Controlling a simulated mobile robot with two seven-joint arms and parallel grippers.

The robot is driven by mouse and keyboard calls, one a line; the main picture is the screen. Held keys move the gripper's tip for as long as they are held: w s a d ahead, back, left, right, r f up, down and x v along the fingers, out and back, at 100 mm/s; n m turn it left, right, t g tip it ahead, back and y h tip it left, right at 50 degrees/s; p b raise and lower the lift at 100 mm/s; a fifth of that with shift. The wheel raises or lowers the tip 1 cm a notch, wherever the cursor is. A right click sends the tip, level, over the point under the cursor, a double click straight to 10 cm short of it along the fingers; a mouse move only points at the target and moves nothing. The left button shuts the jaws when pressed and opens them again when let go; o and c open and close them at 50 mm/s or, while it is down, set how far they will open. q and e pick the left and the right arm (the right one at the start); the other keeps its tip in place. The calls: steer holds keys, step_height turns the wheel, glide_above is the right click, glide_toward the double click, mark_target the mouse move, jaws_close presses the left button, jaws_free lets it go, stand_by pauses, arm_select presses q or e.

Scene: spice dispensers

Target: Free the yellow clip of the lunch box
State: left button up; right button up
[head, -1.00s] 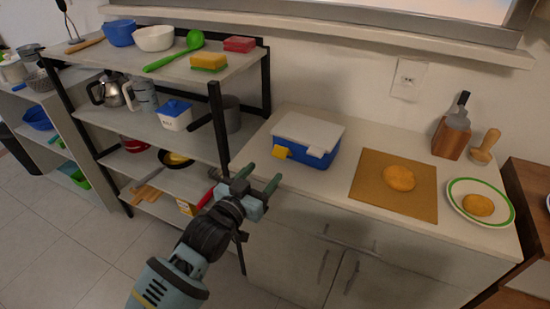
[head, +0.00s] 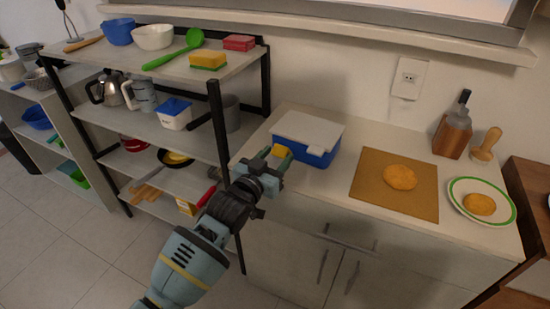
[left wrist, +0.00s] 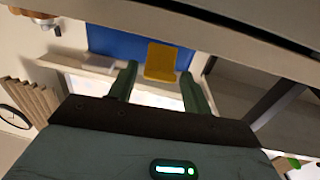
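The lunch box (head: 318,157) has a blue body and a pale grey lid. It stands on the left part of the counter. Its yellow clip (head: 280,151) is on the front side, towards the left. My left gripper (head: 273,160) is open at the yellow clip. In the left wrist view the yellow clip (left wrist: 160,62) shows between the two green fingers, with gaps on both sides, against the blue box wall (left wrist: 115,40). I cannot tell how deep the fingertips reach. My right gripper is not in view.
A brown board (head: 370,194) with a round patty and a green-rimmed plate (head: 462,206) stand to the right on the counter (head: 300,194). A shelf rack with a black post (head: 219,125) stands close to the left of my arm.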

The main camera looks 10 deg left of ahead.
arm_select(q)
steer(key=c, duration=0.7)
steer(key=shift+f, duration=0.2)
steer(key=shift+c, duration=0.2)
step_height(320, 180, down, 2)
steer(key=t+h+b, duration=0.1)
steer(key=t+b, duration=0.1)
steer(key=b, duration=0.3)
steer(key=shift+s+t+b, duration=0.15)
steer(key=shift+t+b, duration=0.15)
steer(key=shift+f+t+b, duration=0.2)
steer(key=shift+t+b, duration=0.1)
steer(key=shift+b, duration=0.55)
steer(key=shift+r+t+h+b, duration=0.1)
steer(key=shift+t+h+b, duration=0.2)
steer(key=shift+b, duration=0.15)
steer(key=o, duration=1)
steer(key=shift+r, duration=0.15)
steer(key=shift+s+a, duration=0.1)
